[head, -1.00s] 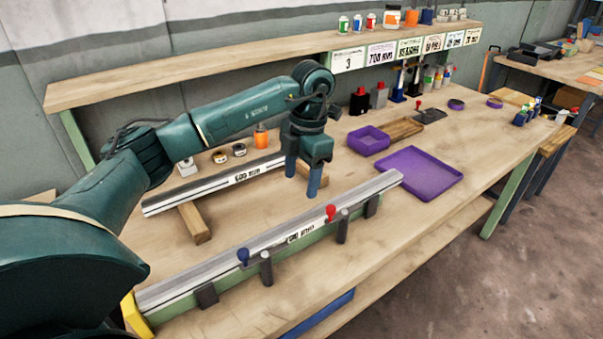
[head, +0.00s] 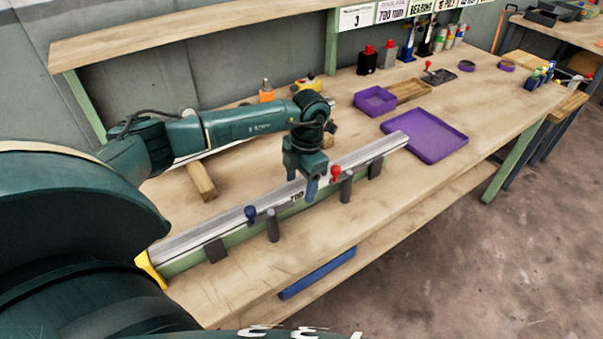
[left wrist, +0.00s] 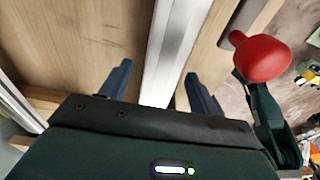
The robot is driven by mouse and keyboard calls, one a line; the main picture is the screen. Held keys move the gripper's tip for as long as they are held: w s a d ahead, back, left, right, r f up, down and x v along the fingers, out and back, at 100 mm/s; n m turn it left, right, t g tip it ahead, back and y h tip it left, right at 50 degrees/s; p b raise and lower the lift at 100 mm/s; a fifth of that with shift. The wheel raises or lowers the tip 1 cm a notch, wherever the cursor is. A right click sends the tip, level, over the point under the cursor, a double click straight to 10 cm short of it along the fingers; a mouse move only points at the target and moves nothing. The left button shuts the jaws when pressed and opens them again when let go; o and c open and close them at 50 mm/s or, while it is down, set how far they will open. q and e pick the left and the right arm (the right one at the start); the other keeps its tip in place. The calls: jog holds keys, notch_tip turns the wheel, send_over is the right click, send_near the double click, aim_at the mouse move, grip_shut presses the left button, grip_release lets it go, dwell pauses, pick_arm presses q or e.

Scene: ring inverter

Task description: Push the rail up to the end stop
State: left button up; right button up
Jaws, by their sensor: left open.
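The silver rail (head: 226,223) lies along the green fixture (head: 185,262) near the bench's front edge; it also shows in the left wrist view (left wrist: 172,40). The yellow end stop (head: 150,270) is at the fixture's left end. Whether the rail touches it is hard to tell. My left gripper (head: 301,184) is open over the rail's middle, pointing down. In the left wrist view its fingers (left wrist: 157,80) are spread, with the rail running between them. It hides part of the rail and its label. My right gripper is not in view.
A blue-knobbed clamp (head: 251,213) and a red-knobbed clamp (head: 336,172) stand along the fixture, either side of my left gripper. A wooden block (head: 201,181) lies behind the rail. Purple trays (head: 428,141) sit at the right. The bench front is clear.

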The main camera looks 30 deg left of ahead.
pick_arm(q)
jog(key=shift+c, duration=0.4)
grip_shut()
dwell(0.5)
jog(key=shift+o, duration=0.4)
grip_release()
